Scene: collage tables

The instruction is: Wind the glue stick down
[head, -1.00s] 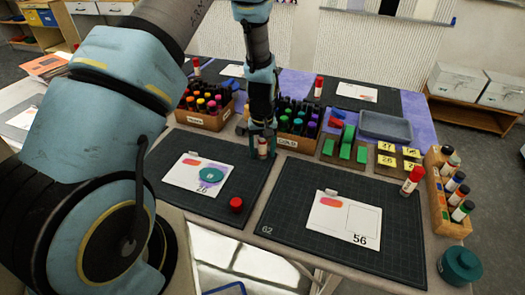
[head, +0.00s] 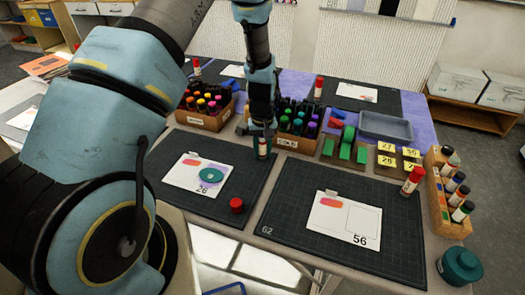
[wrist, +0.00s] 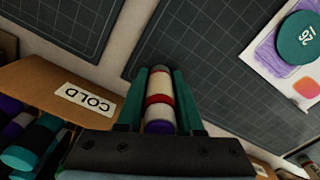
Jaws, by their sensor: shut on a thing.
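My gripper (head: 263,142) points down at the back right of the left cutting mat (head: 213,208), by the marker crates. In the wrist view its two teal fingers (wrist: 160,88) are shut on a glue stick (wrist: 158,114). The stick has a whitish barrel, a red band and a purple part towards the palm. Its far end faces the mat; I cannot tell whether glue sticks out. The glue stick also shows under the gripper in the head view (head: 263,152). A loose red cap (head: 236,205) stands on the mat's front right part.
A card with a teal disc (head: 211,175) lies on the left mat. The COLD marker crate (head: 287,143) stands close beside my gripper. Another red-capped glue stick (head: 411,180) stands right, near a wooden bottle rack (head: 437,200). The right mat (head: 290,215) is mostly clear.

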